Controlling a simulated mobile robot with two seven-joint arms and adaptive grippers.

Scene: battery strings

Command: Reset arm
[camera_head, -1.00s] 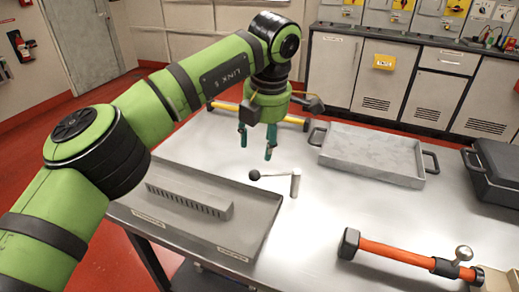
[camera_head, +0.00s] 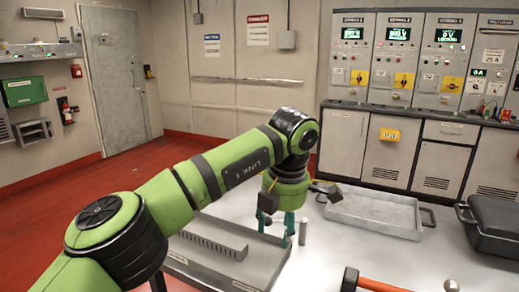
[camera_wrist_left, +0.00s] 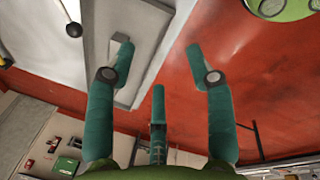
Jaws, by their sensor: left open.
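My left gripper (camera_head: 277,231) hangs over the steel table (camera_head: 265,266), fingers pointing down. Its teal fingers are spread with nothing between them, and they also show in the left wrist view (camera_wrist_left: 157,62). A short upright metal post (camera_head: 303,233) stands just right of the fingers in the head view. A black ball knob (camera_wrist_left: 74,30) shows at the upper left of the left wrist view, outside the fingers. Whether a finger touches the post or its lever I cannot tell. My right gripper is in neither view.
A grey shallow tray (camera_head: 390,228) with handles lies right of my gripper. A dark case (camera_head: 493,226) is at the far right. An orange-handled tool (camera_head: 376,285) lies at the front. A slotted grey block (camera_head: 215,242) lies left of the gripper. Control cabinets (camera_head: 395,75) stand behind.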

